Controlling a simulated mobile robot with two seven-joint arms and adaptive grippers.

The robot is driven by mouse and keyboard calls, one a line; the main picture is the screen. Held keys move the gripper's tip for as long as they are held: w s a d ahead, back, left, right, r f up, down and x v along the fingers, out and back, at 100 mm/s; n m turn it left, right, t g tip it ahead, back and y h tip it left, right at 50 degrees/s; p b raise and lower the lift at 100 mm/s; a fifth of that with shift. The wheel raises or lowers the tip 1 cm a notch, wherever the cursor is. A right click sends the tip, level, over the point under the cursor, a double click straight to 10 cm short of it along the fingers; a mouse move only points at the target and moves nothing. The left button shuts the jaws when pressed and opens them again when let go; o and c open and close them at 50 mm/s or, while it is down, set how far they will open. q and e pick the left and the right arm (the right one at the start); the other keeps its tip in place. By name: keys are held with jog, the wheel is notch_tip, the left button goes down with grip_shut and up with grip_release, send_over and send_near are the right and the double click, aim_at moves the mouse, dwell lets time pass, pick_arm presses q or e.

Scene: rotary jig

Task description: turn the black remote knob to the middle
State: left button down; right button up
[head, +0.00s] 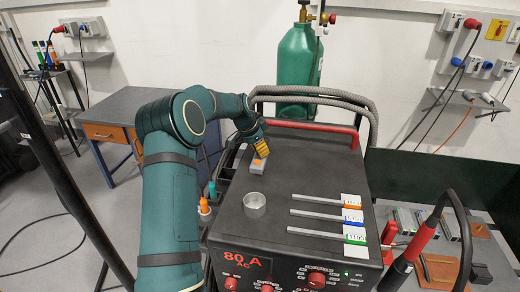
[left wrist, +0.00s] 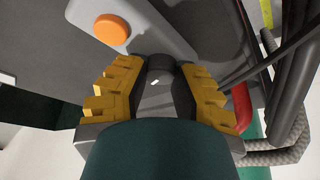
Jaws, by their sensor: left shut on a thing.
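The remote is a small grey box (head: 256,166) on the black machine top, with an orange button. In the left wrist view the box (left wrist: 146,22) shows its round orange button (left wrist: 111,29) and the black knob (left wrist: 160,76). The knob has a short white mark near its middle. My left gripper (head: 261,147) reaches the far end of the box from above. Its yellow stepped fingers are closed on both sides of the knob. In the head view the fingers hide the knob. I cannot read any scale around it. My right gripper is not in view.
A metal cup (head: 255,204) stands on the machine top (head: 272,232) in front of the box. Several grey rods with coloured tags lie to the right. A red handle bar (head: 312,127) and grey hoses (head: 345,98) run behind the gripper. A green gas cylinder (head: 298,62) stands behind.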

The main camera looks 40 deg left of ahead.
pick_arm(q)
jog(key=shift+f+m+g+h+p, duration=0.15)
jog(key=shift+m+h, duration=0.15)
jog(key=shift+m, duration=0.5)
jog(key=shift+m+g+h+p, duration=0.15)
jog(key=shift+m+h, duration=0.15)
jog(key=shift+m, duration=0.5)
jog(key=c, duration=0.7)
grip_release()
jog(key=shift+w, duration=0.1)
jog(key=shift+o, duration=0.2)
jog(key=v, duration=1.2)
